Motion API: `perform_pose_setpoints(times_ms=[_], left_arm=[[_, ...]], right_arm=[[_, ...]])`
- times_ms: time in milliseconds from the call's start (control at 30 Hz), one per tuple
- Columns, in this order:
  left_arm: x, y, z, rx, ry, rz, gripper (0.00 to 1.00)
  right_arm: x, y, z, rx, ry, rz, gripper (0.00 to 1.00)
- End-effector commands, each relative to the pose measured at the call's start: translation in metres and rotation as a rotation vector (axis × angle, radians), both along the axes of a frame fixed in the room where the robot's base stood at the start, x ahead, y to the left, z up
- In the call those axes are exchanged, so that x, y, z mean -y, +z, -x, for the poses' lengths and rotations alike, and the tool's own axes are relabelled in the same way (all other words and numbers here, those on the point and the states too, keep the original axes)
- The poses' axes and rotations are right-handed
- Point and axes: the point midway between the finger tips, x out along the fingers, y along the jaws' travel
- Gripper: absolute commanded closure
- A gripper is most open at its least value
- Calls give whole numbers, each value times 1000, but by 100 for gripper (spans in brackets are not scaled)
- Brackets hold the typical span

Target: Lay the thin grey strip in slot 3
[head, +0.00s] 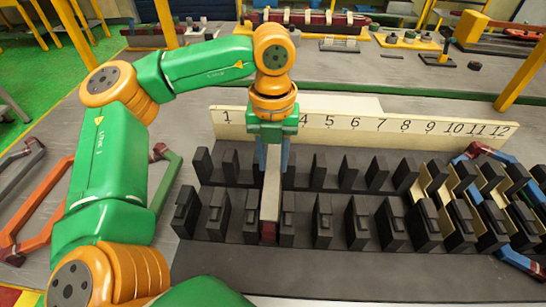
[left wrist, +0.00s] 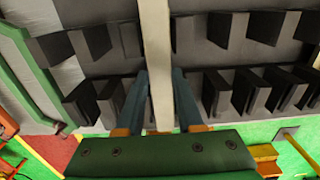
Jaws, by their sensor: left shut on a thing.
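The thin grey strip (head: 271,190) is held lengthwise by my left gripper (head: 272,158), which is shut on it. In the head view it runs from the fingers toward the front row of black blocks, in line with the third gap from the left, slot 3 (head: 262,212). I cannot tell whether it rests in the slot or hangs just above it. A small red patch shows at its near end. In the left wrist view the strip (left wrist: 158,60) passes between the two blue-grey fingers. My arm hides numbers 2 and 3. My right gripper is not in view.
The slotted black fixture (head: 330,270) has two rows of upright blocks, with a number board (head: 350,122) behind. Cream pieces (head: 440,190) fill slots at the right.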

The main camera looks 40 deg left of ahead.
Motion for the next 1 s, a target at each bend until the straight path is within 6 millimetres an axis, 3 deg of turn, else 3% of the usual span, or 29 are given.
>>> perform_pose_setpoints(times_ms=[567,1000], left_arm=[[0,-18,0,-1,0,-1,100],[0,-19,0,0,0,-1,100]], right_arm=[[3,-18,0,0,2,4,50],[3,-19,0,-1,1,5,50]])
